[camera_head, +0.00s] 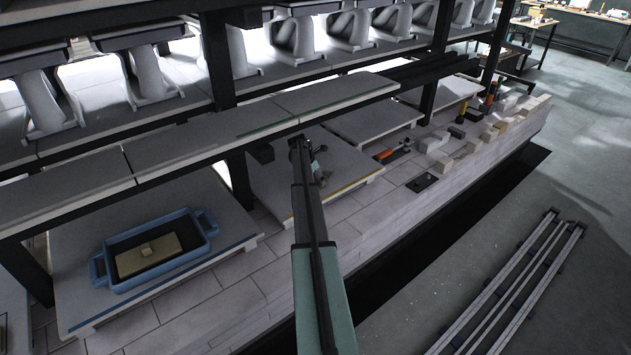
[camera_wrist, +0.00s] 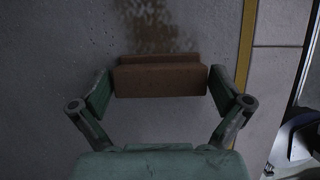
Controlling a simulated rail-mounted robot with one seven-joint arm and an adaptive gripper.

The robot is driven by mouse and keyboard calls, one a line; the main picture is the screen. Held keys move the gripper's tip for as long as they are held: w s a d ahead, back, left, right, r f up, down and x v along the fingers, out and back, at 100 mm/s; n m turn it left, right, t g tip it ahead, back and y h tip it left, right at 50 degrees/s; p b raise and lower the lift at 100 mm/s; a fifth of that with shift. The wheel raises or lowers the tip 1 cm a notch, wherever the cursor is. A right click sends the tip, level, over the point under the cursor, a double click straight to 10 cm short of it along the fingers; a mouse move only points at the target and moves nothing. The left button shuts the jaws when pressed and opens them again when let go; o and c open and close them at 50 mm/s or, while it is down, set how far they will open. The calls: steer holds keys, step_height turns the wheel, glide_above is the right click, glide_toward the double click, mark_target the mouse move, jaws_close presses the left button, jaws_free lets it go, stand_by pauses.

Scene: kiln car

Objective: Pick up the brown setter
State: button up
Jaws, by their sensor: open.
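The brown setter (camera_wrist: 160,79) is a reddish-brown stepped block, seen in the wrist view on a grey slab (camera_wrist: 60,40) with a dark stain behind it. My gripper (camera_wrist: 160,90) is open, with one green finger at each side of the setter. The fingertips are close to its two ends; I cannot tell whether they touch it. In the head view my gripper (camera_head: 310,165) reaches over the slab with the yellow edge strip (camera_head: 355,183), under a shelf. The setter cannot be made out there behind my arm.
A long upper shelf (camera_head: 180,139) and dark posts (camera_head: 219,65) stand close to my arm. At left, a blue tray (camera_head: 106,270) holds a tan block (camera_head: 148,253). An orange-handled tool (camera_head: 385,155), a dark plate (camera_head: 422,182) and several loose bricks lie to the right.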

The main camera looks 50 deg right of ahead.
steer(key=c, duration=0.9)
steer(key=shift+r, duration=0.15)
